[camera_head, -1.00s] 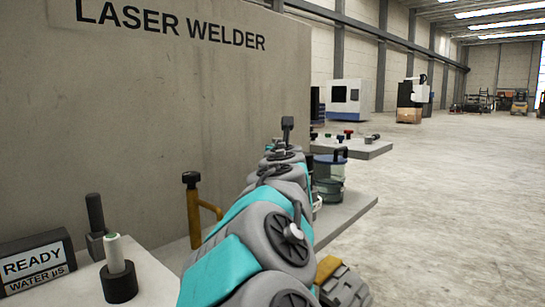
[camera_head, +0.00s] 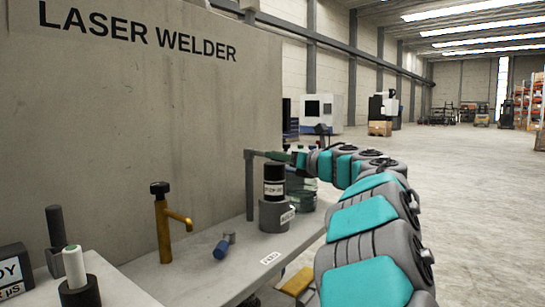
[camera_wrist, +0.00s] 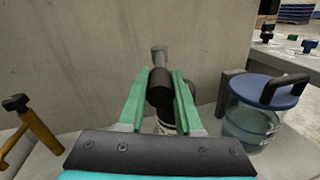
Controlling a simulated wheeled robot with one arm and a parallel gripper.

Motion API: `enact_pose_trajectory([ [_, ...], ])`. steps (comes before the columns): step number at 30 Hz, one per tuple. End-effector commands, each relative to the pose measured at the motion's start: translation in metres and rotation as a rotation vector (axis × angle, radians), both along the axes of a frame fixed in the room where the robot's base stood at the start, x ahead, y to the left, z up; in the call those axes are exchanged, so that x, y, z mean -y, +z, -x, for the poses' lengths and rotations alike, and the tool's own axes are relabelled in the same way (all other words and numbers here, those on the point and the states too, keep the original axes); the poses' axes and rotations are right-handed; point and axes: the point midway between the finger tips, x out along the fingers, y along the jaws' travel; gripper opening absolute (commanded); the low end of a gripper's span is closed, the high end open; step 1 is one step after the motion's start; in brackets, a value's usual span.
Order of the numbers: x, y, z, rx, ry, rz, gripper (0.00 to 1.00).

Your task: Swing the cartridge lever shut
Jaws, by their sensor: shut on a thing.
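The cartridge (camera_head: 274,182) is a black-topped cylinder with a white label, upright in a grey cup-like holder (camera_head: 272,215) on the bench. The lever (camera_head: 250,188) is a grey upright post beside it, with a bar reaching right from its top, above the cartridge. My gripper (camera_head: 292,158) is at the outer end of that bar. In the wrist view, my gripper's green fingers (camera_wrist: 160,88) are shut on the lever's dark grip (camera_wrist: 159,92), with the post's grey top (camera_wrist: 158,56) beyond. The fingers and grip hide most of the cartridge there.
A yellow tap (camera_head: 164,220) and a small blue-ended part (camera_head: 222,248) are left of the cartridge. A lidded clear jar (camera_wrist: 252,120) stands close right of my gripper. The concrete wall (camera_head: 150,110) is behind the bench; open floor (camera_head: 470,200) lies right.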

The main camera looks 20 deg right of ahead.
Motion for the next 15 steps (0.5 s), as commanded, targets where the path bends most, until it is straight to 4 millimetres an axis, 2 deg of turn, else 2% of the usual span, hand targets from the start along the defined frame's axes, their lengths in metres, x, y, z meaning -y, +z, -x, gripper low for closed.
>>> enact_pose_trajectory([
  [5,0.01,0.002,-0.005,0.002,0.073,-0.003,0.0],
  [15,0.019,0.002,-0.011,0.003,0.172,-0.001,0.0],
])
